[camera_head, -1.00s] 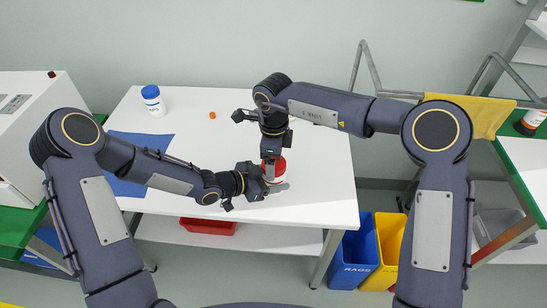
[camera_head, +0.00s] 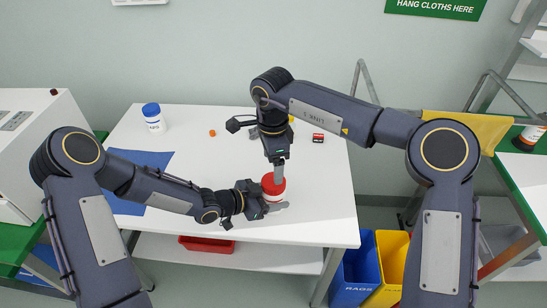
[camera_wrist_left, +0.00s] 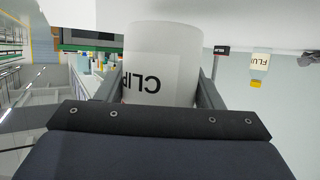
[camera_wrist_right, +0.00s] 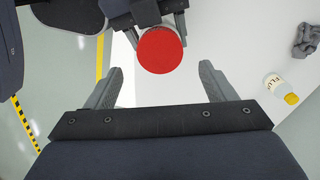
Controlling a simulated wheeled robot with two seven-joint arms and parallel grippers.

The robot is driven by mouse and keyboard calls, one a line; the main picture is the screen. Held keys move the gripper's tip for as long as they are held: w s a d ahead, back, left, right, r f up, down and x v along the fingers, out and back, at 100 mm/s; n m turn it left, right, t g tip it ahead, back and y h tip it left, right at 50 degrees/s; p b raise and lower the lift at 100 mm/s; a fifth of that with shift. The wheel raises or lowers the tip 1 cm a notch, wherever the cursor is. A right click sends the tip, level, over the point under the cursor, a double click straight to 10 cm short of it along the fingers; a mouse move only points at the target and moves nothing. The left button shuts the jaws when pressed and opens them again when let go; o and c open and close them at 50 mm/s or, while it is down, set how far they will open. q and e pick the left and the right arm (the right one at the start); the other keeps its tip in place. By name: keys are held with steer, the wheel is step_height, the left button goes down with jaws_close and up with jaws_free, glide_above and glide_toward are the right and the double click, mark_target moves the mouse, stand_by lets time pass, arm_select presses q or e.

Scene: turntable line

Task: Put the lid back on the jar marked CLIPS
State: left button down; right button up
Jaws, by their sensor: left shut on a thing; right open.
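The white jar (camera_head: 272,197) marked CLIPS stands on the white table. Its lettering shows upside down in the left wrist view (camera_wrist_left: 160,60). The red lid (camera_head: 273,183) sits on top of the jar and shows as a red disc in the right wrist view (camera_wrist_right: 160,50); I cannot tell how tightly it sits. My left gripper (camera_head: 264,201) is shut on the jar's side, its fingers on either side of the body. My right gripper (camera_head: 279,177) points down just above the lid, open and empty, and its spread fingers show in the right wrist view (camera_wrist_right: 160,85).
A blue-lidded jar (camera_head: 153,118) stands at the back left, with a small orange piece (camera_head: 212,133) nearby. A blue mat (camera_head: 135,168) lies at left. A yellow-capped bottle (camera_wrist_right: 280,87) and grey cloth (camera_wrist_right: 305,40) are beyond the jar. The table right of the jar is clear.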

mark_target(274, 194)
steer(key=n, duration=0.1)
steer(key=r+n, duration=0.1)
steer(key=n, duration=0.2)
steer(key=shift+d+r+n, duration=0.1)
steer(key=shift+r+n, duration=0.15)
steer(key=shift+n, duration=0.15)
steer(key=shift+f, duration=4)
steer(key=c, duration=1)
steer(key=m, duration=0.5)
steer(key=o, duration=1.1)
steer(key=shift+c, duration=0.2)
